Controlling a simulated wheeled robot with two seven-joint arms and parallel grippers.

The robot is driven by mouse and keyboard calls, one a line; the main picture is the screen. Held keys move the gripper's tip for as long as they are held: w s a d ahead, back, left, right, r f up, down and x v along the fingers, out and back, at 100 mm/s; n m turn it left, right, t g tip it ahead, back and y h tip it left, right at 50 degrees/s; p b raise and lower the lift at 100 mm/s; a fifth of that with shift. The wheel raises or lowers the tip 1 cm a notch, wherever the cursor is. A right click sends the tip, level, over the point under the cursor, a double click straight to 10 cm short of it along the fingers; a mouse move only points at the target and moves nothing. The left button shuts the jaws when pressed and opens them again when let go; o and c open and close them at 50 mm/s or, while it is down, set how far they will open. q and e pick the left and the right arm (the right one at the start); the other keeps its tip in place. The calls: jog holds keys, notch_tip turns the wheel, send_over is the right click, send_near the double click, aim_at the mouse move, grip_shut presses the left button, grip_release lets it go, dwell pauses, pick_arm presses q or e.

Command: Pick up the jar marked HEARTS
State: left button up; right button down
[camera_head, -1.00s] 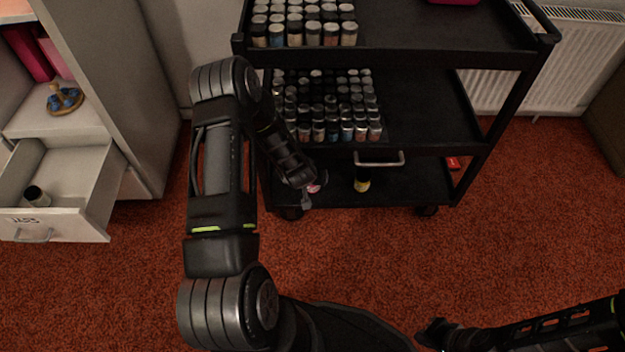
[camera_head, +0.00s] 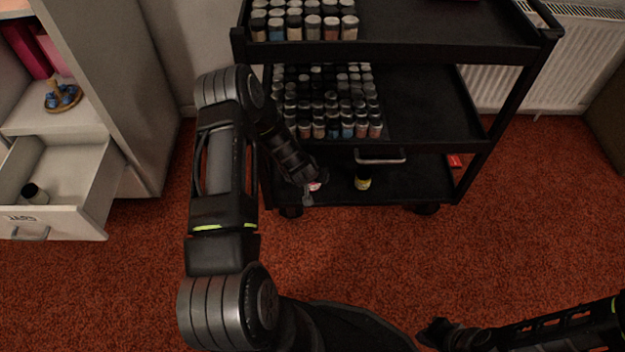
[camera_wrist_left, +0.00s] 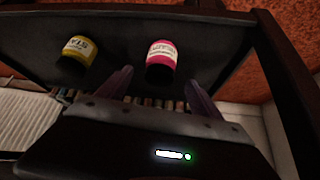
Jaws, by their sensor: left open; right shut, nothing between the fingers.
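A jar with a pink band and pale label (camera_wrist_left: 161,57) stands on the cart's bottom shelf (camera_wrist_left: 115,50). Its label is too blurred to read. In the head view only a bit of this pink jar (camera_head: 315,186) shows beside my left gripper (camera_head: 308,193). In the left wrist view my left gripper (camera_wrist_left: 160,88) is open. Its fingers point at the pink jar, which lies ahead between them, with no clear contact. A yellow-banded jar (camera_wrist_left: 78,50) stands apart to one side; it also shows in the head view (camera_head: 362,179). My right gripper (camera_head: 433,331) is shut and empty.
The black cart's upper shelves (camera_head: 430,100) hold many small jars (camera_head: 330,110) above the bottom shelf. A handle (camera_head: 380,158) hangs over the bottom shelf's opening. An open drawer (camera_head: 70,185) with a dark-lidded jar (camera_head: 35,194) is at left. The carpet in front is clear.

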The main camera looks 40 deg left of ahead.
pick_arm(q)
jog(key=b+x, duration=0.1)
jog(key=x, duration=0.3)
jog(key=shift+a+f+b, duration=0.1)
jog(key=shift+f+b, duration=0.1)
jog(key=shift+b, duration=0.15)
jog(key=shift+w, duration=0.1)
jog(key=c, duration=1.6)
jog(key=shift+o, duration=0.2)
jog(key=shift+r, duration=0.1)
jog(key=shift+s+r+p, duration=0.25)
jog(key=shift+r+p, duration=0.05)
jog(key=shift+r, duration=0.05)
jog(key=s+d+r+p, duration=0.2)
jog(key=s+d+r, duration=0.1)
jog(key=s, duration=0.3)
jog(key=s+d+r+p, duration=0.2)
jog(key=s+d+r, duration=0.1)
jog(key=s, duration=0.3)
jog(key=shift+r, duration=0.6)
jog(key=shift+d, duration=0.1)
